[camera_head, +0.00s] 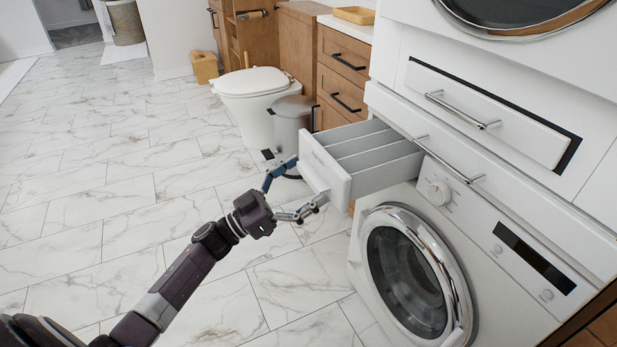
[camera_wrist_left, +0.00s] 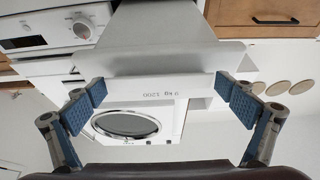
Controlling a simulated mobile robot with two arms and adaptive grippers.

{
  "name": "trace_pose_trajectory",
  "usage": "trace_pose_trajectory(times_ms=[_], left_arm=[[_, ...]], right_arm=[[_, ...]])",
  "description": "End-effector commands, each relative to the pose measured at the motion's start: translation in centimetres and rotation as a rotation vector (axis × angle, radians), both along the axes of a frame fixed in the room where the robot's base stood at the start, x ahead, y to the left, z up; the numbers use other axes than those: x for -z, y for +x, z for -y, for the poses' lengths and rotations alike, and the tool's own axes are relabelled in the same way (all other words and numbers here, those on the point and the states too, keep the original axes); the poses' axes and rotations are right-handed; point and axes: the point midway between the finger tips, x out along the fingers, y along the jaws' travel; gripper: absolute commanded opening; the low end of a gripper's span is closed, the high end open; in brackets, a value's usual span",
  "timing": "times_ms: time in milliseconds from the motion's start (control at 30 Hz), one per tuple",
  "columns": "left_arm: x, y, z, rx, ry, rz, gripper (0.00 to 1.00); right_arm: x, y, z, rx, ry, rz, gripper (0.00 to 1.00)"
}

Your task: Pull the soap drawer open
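The soap drawer (camera_head: 341,185) is a white drawer standing well out from the lower washing machine (camera_head: 485,240), with its grey inner compartments showing. My left gripper (camera_head: 308,180) is at the drawer's front face, with its fingers spread apart and nothing clamped between them. In the left wrist view the blue-padded fingers of the gripper (camera_wrist_left: 165,97) are wide apart on either side of the drawer front (camera_wrist_left: 160,86), which bears small printed text. I cannot tell whether the fingertips touch it. My right gripper is not in view.
A toilet (camera_head: 252,95) and a grey bin (camera_head: 290,118) stand behind the drawer. Wooden drawers (camera_head: 343,70) are beyond it. The round washer door (camera_head: 408,280) is shut below. A closed panel with a handle (camera_head: 480,110) is above. The marble floor at left is clear.

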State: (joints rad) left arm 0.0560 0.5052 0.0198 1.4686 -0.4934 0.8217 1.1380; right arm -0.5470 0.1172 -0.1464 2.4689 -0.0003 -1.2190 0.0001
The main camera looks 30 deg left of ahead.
Motion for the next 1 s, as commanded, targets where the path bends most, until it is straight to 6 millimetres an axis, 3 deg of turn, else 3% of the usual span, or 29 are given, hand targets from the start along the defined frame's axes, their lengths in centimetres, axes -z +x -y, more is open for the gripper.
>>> trace_pose_trajectory(times_ms=[367, 800, 1000], left_arm=[[0.3, -0.5, -0.4, 0.0, -0.001, -0.001, 1.0], [3.7, -6.7, -5.2, -0.001, 0.0, -0.005, 1.0], [4.4, -8.4, -6.6, -0.001, 0.001, -0.002, 1.0]], right_arm=[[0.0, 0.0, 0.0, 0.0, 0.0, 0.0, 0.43], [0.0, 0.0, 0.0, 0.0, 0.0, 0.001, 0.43], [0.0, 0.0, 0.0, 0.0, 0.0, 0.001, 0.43]])
